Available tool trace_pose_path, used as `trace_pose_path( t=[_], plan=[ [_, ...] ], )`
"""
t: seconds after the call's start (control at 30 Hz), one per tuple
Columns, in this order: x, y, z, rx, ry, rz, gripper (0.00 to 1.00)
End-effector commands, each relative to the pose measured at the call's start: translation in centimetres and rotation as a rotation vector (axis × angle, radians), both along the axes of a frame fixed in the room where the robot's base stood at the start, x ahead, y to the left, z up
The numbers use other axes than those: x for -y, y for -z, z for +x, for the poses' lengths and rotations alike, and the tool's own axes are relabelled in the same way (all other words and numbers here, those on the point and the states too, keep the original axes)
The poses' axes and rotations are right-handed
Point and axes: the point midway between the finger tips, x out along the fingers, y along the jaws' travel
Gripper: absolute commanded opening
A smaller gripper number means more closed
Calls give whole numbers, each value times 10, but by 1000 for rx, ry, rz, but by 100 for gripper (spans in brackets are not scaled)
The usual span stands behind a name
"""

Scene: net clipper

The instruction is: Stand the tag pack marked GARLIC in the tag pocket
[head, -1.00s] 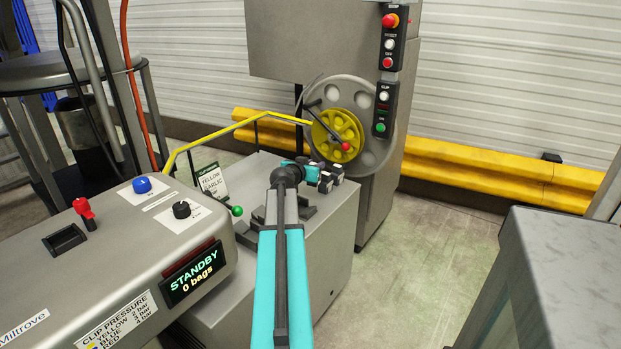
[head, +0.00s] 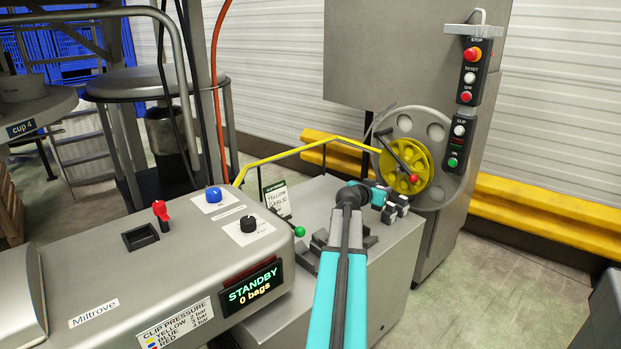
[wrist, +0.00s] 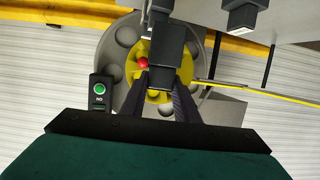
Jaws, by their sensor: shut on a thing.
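My gripper (wrist: 164,88) shows in the wrist view as two dark fingers closed on the end of a dark block (wrist: 165,52) with a greyer lower face. No marking on it is readable, so I cannot tell whether it is the GARLIC pack. In the head view my wrist hides most of the gripper; dark blocks with pale ends (head: 402,204) show just beyond it, above the clipper housing. A card reading YELLOW and GARLIC (head: 277,200) stands left of my arm. I cannot pick out the tag pocket for certain; a dark recess (head: 140,236) lies in the console top.
The console (head: 95,270) has a red lever, a blue button, a black knob and a STANDBY display (head: 252,286). A yellow wheel (head: 406,170) and a button column (head: 466,80) stand beyond my gripper. Clear floor (head: 500,290) lies at right.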

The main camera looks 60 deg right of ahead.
Motion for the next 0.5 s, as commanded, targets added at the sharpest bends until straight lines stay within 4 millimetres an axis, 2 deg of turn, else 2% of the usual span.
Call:
trace_pose_path(
  t=[0.27, 0.37, 0.5],
  plan=[
    [-3, -4, 10, -1, -12, 0, 4],
    [-8, -8, 25, 0, -30, -1, 4],
    [-20, -20, 57, 1, -70, -1, 4]
  ],
)
